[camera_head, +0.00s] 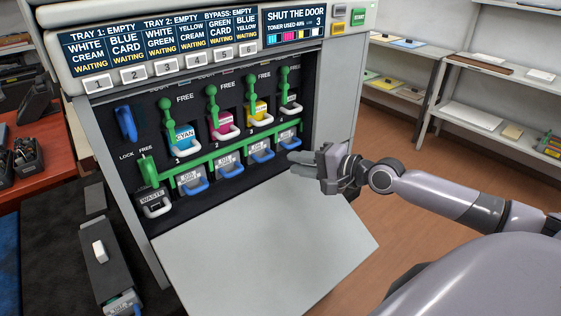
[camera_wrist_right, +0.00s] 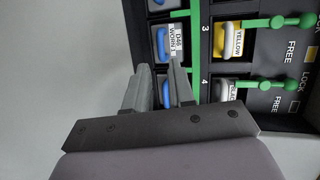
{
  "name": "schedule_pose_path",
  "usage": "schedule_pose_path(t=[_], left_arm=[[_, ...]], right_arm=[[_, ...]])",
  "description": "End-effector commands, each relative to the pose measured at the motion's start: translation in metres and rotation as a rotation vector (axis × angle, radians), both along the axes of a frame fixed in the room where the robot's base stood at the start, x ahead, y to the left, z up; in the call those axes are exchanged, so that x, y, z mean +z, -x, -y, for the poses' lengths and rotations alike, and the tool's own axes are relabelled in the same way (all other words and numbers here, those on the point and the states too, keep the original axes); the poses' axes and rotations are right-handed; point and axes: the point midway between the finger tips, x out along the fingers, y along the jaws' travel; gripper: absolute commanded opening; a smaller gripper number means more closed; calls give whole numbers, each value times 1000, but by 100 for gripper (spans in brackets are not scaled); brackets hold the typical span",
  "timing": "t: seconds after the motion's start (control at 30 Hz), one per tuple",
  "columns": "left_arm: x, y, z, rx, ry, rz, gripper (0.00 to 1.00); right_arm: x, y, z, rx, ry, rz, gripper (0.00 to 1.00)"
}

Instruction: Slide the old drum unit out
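The lower row of the open printer holds several drum units with grey labels and blue handles. The rightmost drum unit's blue handle (camera_head: 288,143) is just beyond my right gripper (camera_head: 292,163). In the right wrist view, my right gripper (camera_wrist_right: 159,75) has its two fingers apart, with the blue handle (camera_wrist_right: 167,95) of the unit by the number 4 showing between them. I cannot tell whether a finger touches it. A green bar (camera_head: 215,151) runs between the drum row and the toner row above. My left gripper is not in view.
The printer's grey door (camera_head: 265,255) lies folded down below the units. Green levers stand at the toners, including cyan (camera_head: 183,138) and yellow (camera_head: 259,108). A dark unit (camera_head: 105,260) lies left of the door. Shelves stand behind.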

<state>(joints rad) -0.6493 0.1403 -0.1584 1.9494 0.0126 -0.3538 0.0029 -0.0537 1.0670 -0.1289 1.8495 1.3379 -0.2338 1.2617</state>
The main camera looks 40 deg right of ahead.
Motion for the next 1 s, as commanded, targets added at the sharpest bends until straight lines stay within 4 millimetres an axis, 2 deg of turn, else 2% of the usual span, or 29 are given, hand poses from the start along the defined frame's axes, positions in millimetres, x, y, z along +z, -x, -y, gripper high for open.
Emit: schedule_pose_path(t=[0.43, 0.6, 0.8, 1.0], left_arm=[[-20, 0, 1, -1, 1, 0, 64], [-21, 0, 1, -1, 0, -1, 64], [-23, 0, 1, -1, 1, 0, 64], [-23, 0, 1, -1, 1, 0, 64]], right_arm=[[-15, -52, -23, 3, -2, 5, 23], [-20, -71, -30, 2, -1, 2, 23], [-23, -82, -34, 1, 2, 1, 23], [-24, -85, -36, 3, 2, -2, 23]])
